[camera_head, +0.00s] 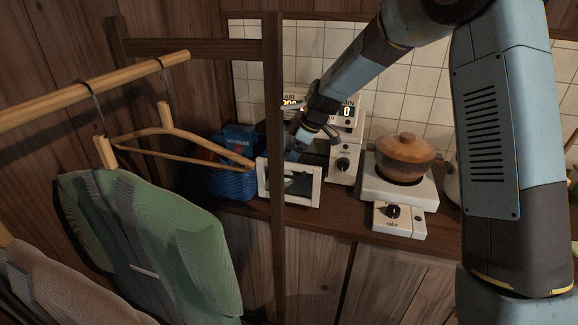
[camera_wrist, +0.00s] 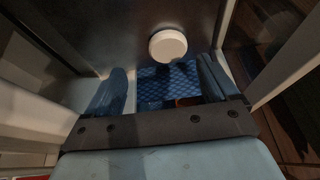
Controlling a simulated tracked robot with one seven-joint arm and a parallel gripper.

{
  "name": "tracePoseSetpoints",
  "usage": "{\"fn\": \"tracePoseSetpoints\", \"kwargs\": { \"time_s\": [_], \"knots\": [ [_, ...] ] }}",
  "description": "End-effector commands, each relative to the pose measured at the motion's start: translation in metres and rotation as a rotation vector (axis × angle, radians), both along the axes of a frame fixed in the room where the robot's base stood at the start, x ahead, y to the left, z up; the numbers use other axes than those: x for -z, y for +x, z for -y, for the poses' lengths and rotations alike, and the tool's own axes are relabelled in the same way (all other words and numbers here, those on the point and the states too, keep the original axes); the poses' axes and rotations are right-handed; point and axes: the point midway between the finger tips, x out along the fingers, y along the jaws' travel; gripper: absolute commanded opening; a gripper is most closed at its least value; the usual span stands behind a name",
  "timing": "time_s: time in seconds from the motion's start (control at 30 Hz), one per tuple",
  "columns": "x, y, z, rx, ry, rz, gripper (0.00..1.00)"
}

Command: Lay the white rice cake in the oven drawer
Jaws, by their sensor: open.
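The white rice cake (camera_wrist: 168,45) is a pale round disc in the wrist view. It appears to lie on a dark flat surface, just beyond my fingertips and apart from them. My gripper (camera_wrist: 163,72) is open, its two blue fingers spread, with nothing between them. In the head view my gripper (camera_head: 293,153) points down over the white-framed oven drawer (camera_head: 291,200), which stands out in front of the white oven (camera_head: 344,157). The drawer's inside is dark, and I cannot make out the cake there. A wooden post and my arm hide part of the oven.
A blue woven basket (camera_head: 228,178) with a noodle packet (camera_head: 238,142) stands left of the drawer. A brown pot (camera_head: 404,156) sits on a white stove at right. A wooden post (camera_head: 275,120), a hanger and a green garment (camera_head: 150,240) stand in front at left.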

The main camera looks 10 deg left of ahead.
Motion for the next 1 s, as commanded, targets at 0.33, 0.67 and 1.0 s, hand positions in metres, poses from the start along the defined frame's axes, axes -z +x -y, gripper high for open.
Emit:
{"fn": "tracePoseSetpoints", "kwargs": {
  "time_s": [0.33,0.67,1.0],
  "knots": [
    [-0.048,-0.001,0.019,0.002,0.002,0.004,0.87],
    [-0.055,-0.002,0.021,0.002,0.002,0.004,0.87],
    [-0.097,-0.026,0.065,0.141,-0.039,0.020,0.87]
  ]
}}
